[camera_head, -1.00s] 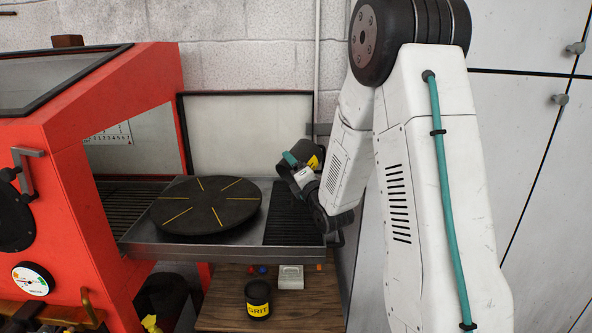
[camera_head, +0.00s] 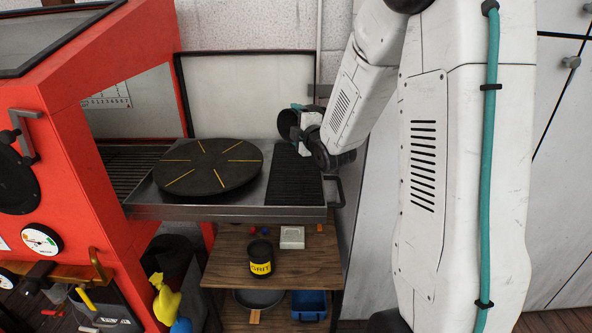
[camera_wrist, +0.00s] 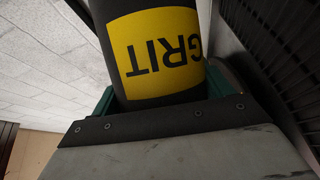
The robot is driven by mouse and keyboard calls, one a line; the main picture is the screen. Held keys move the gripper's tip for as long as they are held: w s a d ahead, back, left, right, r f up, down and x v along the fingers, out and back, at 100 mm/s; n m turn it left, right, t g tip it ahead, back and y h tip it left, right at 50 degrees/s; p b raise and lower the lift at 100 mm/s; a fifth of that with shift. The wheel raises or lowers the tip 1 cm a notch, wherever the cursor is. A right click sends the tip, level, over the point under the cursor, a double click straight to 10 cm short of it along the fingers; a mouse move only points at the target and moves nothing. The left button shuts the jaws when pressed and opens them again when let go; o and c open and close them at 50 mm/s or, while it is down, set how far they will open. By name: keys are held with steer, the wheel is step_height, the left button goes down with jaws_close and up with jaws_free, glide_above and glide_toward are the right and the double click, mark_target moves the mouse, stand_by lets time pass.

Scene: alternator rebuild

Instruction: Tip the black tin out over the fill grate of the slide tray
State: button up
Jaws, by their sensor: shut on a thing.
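The slide tray (camera_head: 225,213) is pulled out of the red cabinet. Its fill grate (camera_head: 291,180), a dark slatted panel, lies at the tray's right end. My gripper (camera_head: 299,117) is above the grate's back part, with its teal fingers shut around a black tin (camera_head: 287,123). In the head view the tin looks tipped, a dark round end towards the left. In the wrist view the tin (camera_wrist: 160,15) fills the middle between the fingers, its yellow GRIT label upside down. Its mouth and any contents are hidden. The grate (camera_wrist: 285,45) shows there at upper right.
A dark turntable (camera_head: 208,167) with yellow lines sits on the tray, left of the grate. A pale panel (camera_head: 247,95) stands behind. A second black GRIT tin (camera_head: 261,258) and a pale block (camera_head: 292,237) rest on the wooden shelf (camera_head: 225,270) below.

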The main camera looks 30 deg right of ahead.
steer(key=m, duration=0.1)
steer(key=r+m+g, duration=0.1)
steer(key=m, duration=0.1)
steer(key=shift+r+y, duration=0.2)
steer(key=shift+y, duration=0.2)
steer(key=m, duration=0.2)
steer(key=r+m+g+y, duration=0.1)
steer(key=shift+r+m+g, duration=0.15)
steer(key=shift+m+g, duration=0.15)
steer(key=shift+m, duration=0.1)
steer(key=r+m+y, duration=0.1)
steer(key=m+y, duration=0.1)
steer(key=shift+r+m+g, duration=0.1)
steer(key=shift+m+g, duration=0.3)
steer(key=m+y, duration=0.1)
steer(key=r+m+y, duration=0.1)
steer(key=shift+m+g, duration=0.4)
steer(key=shift+d, duration=0.1)
